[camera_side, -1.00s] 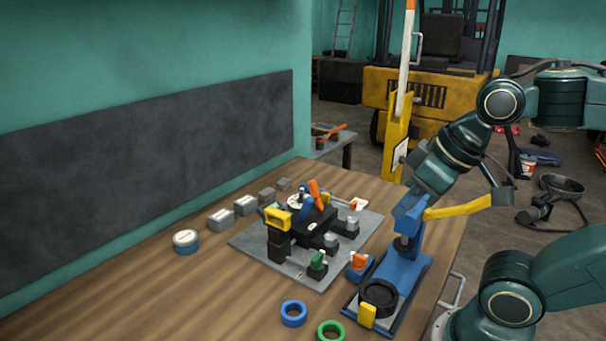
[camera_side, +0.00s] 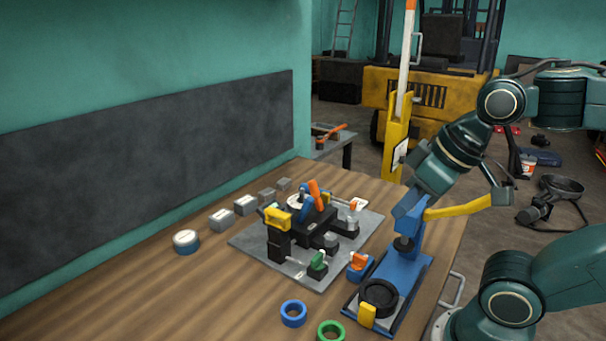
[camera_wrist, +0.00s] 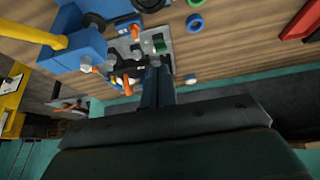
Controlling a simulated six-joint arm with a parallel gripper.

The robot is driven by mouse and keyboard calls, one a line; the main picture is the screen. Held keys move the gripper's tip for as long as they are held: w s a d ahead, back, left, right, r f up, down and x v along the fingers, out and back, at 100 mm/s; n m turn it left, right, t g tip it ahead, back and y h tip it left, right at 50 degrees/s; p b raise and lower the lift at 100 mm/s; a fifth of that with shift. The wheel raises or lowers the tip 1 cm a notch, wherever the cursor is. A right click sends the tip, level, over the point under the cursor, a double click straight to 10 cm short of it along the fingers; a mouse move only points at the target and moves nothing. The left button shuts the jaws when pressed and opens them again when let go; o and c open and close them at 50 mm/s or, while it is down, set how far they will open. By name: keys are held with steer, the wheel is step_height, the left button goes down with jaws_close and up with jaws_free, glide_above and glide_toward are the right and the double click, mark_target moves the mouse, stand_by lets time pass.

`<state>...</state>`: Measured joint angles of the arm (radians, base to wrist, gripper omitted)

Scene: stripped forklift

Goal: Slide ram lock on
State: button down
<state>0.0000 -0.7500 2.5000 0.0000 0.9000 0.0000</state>
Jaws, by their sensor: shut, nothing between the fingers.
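A blue press (camera_side: 402,277) with a yellow lever (camera_side: 460,208) stands on the bench's right side; it also shows at upper left in the wrist view (camera_wrist: 85,50). Its dark round base piece (camera_side: 379,296) lies at the near end. A small blue block with an orange top (camera_side: 360,265) sits beside it. I cannot tell which piece is the ram lock. My gripper (camera_wrist: 157,72) is shut and empty, pointing over the fixture in the wrist view. In the side view its fingertips cannot be made out; my wrist is above and behind the press head.
A grey plate (camera_side: 262,257) carries a black fixture (camera_side: 305,230) with yellow, orange and green parts. Blue (camera_side: 293,314) and green (camera_side: 331,332) rings lie in front. Several grey blocks and a white-topped blue cylinder (camera_side: 186,242) line the left. The bench's front left is clear.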

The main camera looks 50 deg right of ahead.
steer(key=c, duration=2.2)
jaws_free()
steer(key=c, duration=1.5)
jaws_free()
steer(key=shift+w+r, duration=0.1)
steer(key=shift+o, duration=0.3)
steer(key=shift+w+d+r, duration=0.1)
steer(key=shift+w+r, duration=0.05)
steer(key=shift+w, duration=0.05)
steer(key=w+d+r+g, duration=0.15)
steer(key=w+d, duration=0.25)
steer(key=w, duration=0.4)
steer(key=w+d+r+g, duration=0.1)
steer(key=w+d+r, duration=0.25)
steer(key=w, duration=0.45)
steer(key=w+d+f+g, duration=0.1)
steer(key=w+d+f, duration=0.4)
steer(key=d, duration=0.3)
steer(key=w+d+f+g, duration=0.2)
steer(key=w+d+f, duration=0.3)
steer(key=w+d, duration=0.2)
steer(key=shift+w+d, duration=0.35)
steer(key=shift+d, duration=0.55)
